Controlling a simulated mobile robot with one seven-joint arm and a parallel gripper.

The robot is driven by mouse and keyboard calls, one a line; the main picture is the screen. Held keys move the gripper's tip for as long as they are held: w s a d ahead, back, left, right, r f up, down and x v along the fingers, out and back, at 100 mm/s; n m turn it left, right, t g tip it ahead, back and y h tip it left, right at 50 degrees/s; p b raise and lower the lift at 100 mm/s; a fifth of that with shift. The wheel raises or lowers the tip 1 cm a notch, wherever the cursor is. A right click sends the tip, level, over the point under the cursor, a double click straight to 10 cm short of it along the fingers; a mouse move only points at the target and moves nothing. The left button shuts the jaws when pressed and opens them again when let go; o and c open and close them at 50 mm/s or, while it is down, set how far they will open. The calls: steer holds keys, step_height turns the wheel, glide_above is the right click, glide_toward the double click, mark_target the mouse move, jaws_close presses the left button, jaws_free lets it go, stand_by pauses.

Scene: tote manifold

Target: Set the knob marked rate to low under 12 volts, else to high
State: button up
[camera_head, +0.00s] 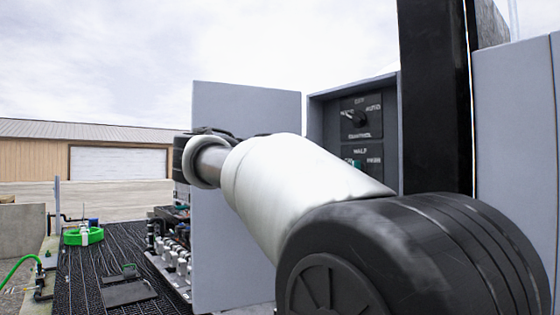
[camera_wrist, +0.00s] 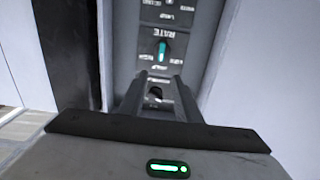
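The knob marked rate (camera_wrist: 162,48) is teal on a black plate, upside down in the wrist view, with its lever roughly upright in the picture. I cannot tell surely which mark it points to. A teal knob (camera_head: 357,163) also shows in the head view, partly behind my arm. My gripper (camera_wrist: 162,78) is open, its two fingers apart and empty at the panel, just below the rate knob in the wrist view. A black knob (camera_wrist: 155,94) shows between the fingers; I cannot tell if they touch the panel. My gripper is hidden in the head view. No voltage reading is visible.
The grey control box (camera_head: 324,93) has its door (camera_head: 245,105) swung open at left. A black control knob (camera_head: 355,117) sits above the teal one. A black post (camera_head: 437,100) stands close at right. A row of fittings (camera_head: 172,245) lies left of the door.

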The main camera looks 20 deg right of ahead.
steer(key=p+x, duration=0.2)
steer(key=x, duration=1)
steer(key=shift+w+d, duration=0.2)
steer(key=shift+d, duration=0.15)
steer(key=shift+f, duration=0.1)
steer(key=c, duration=0.7)
